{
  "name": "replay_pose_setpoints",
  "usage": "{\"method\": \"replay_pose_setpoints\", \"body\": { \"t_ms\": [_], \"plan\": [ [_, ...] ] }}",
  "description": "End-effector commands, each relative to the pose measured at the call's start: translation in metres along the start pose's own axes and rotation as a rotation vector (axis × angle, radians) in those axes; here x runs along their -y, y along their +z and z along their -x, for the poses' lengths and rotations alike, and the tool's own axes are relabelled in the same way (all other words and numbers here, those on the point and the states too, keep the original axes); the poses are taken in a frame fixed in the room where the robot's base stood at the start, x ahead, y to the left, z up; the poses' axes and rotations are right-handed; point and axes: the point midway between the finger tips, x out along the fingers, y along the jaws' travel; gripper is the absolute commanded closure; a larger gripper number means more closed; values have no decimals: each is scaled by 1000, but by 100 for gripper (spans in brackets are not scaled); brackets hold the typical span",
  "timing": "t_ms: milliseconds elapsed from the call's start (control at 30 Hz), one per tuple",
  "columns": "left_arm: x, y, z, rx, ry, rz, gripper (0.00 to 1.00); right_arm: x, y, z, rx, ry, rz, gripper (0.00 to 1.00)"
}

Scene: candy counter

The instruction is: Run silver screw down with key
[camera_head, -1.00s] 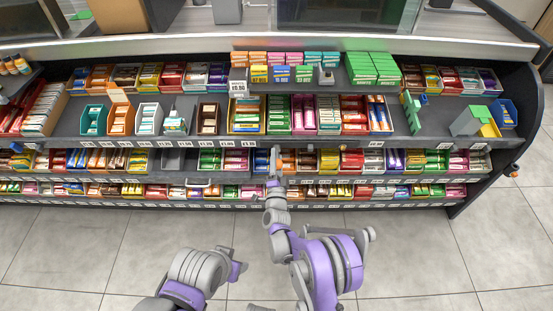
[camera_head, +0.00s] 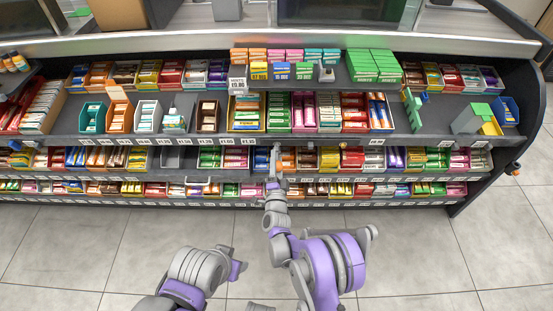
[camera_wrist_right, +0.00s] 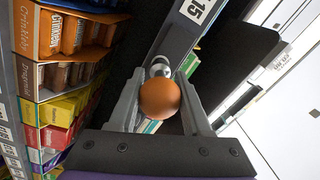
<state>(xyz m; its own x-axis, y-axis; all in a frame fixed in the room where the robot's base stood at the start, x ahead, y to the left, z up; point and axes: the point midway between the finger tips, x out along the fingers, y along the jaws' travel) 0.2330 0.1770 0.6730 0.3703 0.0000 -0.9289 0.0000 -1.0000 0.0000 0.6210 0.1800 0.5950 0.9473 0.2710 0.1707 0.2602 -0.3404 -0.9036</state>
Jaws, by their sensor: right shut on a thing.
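My right gripper (camera_head: 275,158) is at the front edge of the lower shelves in the head view, near the middle. In the right wrist view its two fingers (camera_wrist_right: 160,108) are shut around an orange ball-shaped piece (camera_wrist_right: 159,98), which looks like the key's handle. A silver round part (camera_wrist_right: 160,67), seemingly the screw, shows just beyond the ball, close to the dark shelf edge. The ball hides most of the key, so I cannot tell how the key sits on the screw.
Packed rows of candy boxes (camera_wrist_right: 62,36) stand close to the left of the gripper in the wrist view. A shelf rail with a price label (camera_wrist_right: 197,9) runs just beyond the fingers. The tiled floor (camera_head: 420,250) in front of the shelves is clear.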

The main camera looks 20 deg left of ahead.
Motion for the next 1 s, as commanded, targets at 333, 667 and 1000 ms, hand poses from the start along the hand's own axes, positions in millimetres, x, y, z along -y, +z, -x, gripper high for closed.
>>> {"method": "replay_pose_setpoints", "body": {
  "t_ms": [333,667,1000],
  "plan": [
    [0,0,0,0,0,0,45,0,0,0,-1,0,189,100],
    [0,0,0,0,0,0,45,0,0,0,-2,0,503,100],
    [0,0,0,0,0,0,45,0,0,0,-2,0,589,100]
  ]
}}
